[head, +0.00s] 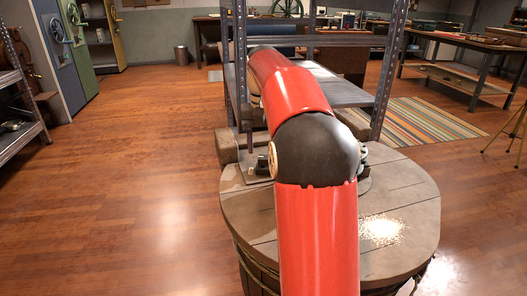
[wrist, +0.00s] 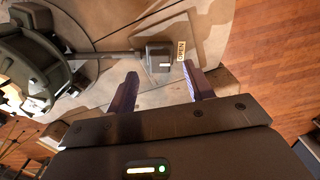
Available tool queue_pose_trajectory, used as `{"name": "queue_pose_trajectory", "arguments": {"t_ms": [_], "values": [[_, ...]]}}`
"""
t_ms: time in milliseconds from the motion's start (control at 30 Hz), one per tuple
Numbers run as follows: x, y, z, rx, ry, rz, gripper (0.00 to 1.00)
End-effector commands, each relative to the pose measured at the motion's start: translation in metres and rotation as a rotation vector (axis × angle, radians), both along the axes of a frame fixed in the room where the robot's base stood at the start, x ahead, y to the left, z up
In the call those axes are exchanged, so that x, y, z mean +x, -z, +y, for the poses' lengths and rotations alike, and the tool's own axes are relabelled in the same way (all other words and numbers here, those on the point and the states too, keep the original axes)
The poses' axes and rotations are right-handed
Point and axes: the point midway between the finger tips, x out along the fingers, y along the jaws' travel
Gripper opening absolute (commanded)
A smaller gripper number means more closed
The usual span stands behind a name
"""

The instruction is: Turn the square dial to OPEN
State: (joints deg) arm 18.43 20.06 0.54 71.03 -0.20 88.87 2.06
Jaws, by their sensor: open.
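The square dial (wrist: 158,57) is a small dark grey block with a light mark on its face. It shows in the wrist view on a pale wooden top, at the end of a thin dark rod. A tan label (wrist: 181,50) that seems to read OPEN lies just right of the dial. My gripper (wrist: 159,71) is open and empty. Its two dark fingers point toward the dial, one on each side of its near edge, with no contact visible. In the head view my red arm hides the dial and the gripper.
A dark green round mechanism (wrist: 38,68) stands left of the dial and joins the rod. The round barrel top (head: 405,205) bears a pale scattered patch. A metal shelf rack (head: 390,75) stands behind it. The wooden floor (head: 150,150) at left is clear.

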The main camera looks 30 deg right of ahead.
Motion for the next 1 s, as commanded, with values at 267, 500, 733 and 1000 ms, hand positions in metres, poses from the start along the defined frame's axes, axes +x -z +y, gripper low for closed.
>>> {"name": "queue_pose_trajectory", "arguments": {"t_ms": [267, 500, 733, 1000], "values": [[0.001, -0.041, 0.0, 0.0, -0.001, -0.001, 0.52], [0.0, -0.048, 0.0, 0.001, -0.001, 0.002, 0.52], [0.0, -0.048, 0.0, 0.0, -0.001, 0.001, 0.52], [0.0, -0.048, 0.0, 0.0, -0.001, 0.0, 0.52]]}}
